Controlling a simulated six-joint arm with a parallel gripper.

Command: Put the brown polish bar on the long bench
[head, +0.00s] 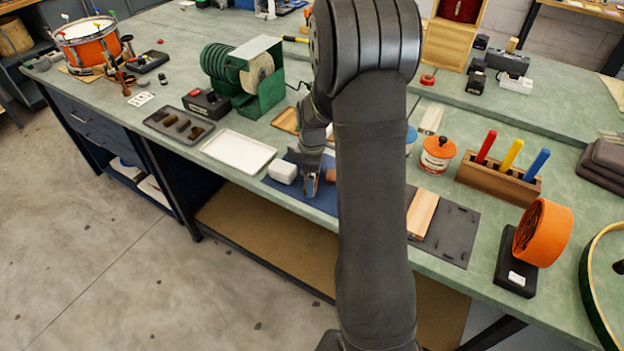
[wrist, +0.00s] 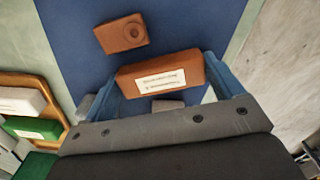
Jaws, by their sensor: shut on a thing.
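The brown polish bar (wrist: 188,68), reddish brown with a white label, sits between the two blue fingers of my gripper (wrist: 162,77) in the wrist view. My gripper is shut on it. In the head view my gripper (head: 311,186) points down over the blue mat (head: 322,201) near the front edge of the long bench (head: 224,172). The bar is mostly hidden there, and I cannot tell whether it touches the mat.
A smaller brown block (wrist: 121,34) with a round hollow lies on the mat by the bar. A white block (head: 282,171) is left of my gripper. A white tray (head: 238,152) lies further left. A wooden tray (wrist: 50,92) holds white and green bars.

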